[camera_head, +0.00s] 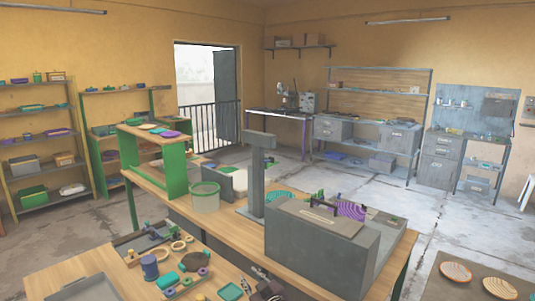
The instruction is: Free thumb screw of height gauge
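A grey upright column with a short block on top (257,185) stands on the wooden workbench, left of a large grey box. I cannot tell whether it is the height gauge, and no thumb screw can be made out on it. A small blue-grey tool (153,233) lies in a shallow tray at the left; its kind is unclear. My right gripper (264,277) seems to be the small dark shape at the bottom edge, mostly cut off and low by the front bench. Its fingers are too small to read.
The grey box (315,258) fills the bench's right part. A green stand (175,165) and a greenish tub (205,198) are behind left. Rings, a blue spool (150,267) and small parts crowd the front. Bare wood shows at centre (225,228).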

